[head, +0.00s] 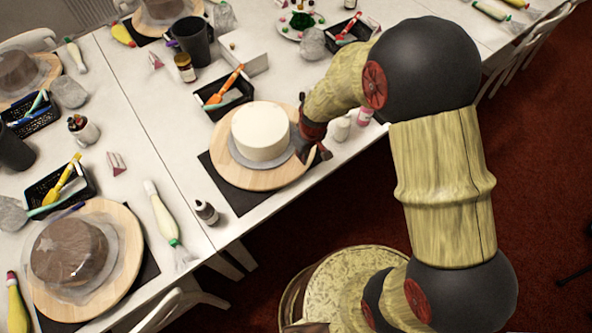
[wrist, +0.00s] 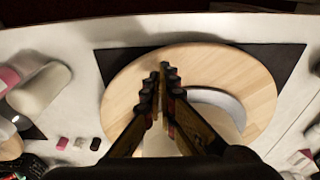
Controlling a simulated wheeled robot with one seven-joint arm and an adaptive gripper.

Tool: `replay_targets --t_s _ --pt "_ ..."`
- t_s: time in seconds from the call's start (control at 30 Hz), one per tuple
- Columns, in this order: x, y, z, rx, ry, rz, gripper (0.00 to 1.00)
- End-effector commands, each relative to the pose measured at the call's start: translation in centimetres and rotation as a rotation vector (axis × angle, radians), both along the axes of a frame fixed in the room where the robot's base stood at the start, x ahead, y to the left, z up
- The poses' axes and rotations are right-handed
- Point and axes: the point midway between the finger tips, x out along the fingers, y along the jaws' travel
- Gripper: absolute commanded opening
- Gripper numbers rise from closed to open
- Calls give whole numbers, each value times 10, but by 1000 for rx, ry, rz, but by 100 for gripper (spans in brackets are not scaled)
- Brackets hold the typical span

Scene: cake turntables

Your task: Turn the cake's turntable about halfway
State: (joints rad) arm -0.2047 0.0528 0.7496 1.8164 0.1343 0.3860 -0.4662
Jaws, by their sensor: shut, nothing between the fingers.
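A white cake (head: 260,133) stands on a grey board on a round wooden turntable (head: 236,176), which rests on a black mat (head: 240,203) near the table's edge. My gripper (head: 314,155) is at the right side of the turntable, beside the cake. In the wrist view my gripper (wrist: 165,72) is shut and empty, its fingertips over the wooden turntable (wrist: 130,85). The pale cake and grey board (wrist: 222,103) are partly hidden behind the fingers there. I cannot tell whether the fingertips touch the wood.
A black basket (head: 222,92) with an orange-handled tool stands behind the turntable. Small bottles (head: 341,128) stand to its right and a dark bottle (head: 206,211) at front left. Another turntable (head: 127,262) with a covered brown cake is at lower left.

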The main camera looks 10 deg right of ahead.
Motion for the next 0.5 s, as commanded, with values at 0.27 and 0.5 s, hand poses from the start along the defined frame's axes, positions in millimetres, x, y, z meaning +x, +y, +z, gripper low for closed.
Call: replay_targets --t_s 0.27,0.5 --pt "-46 44 3 0 0 7 0" --pt "-62 61 1 0 -1 2 0"
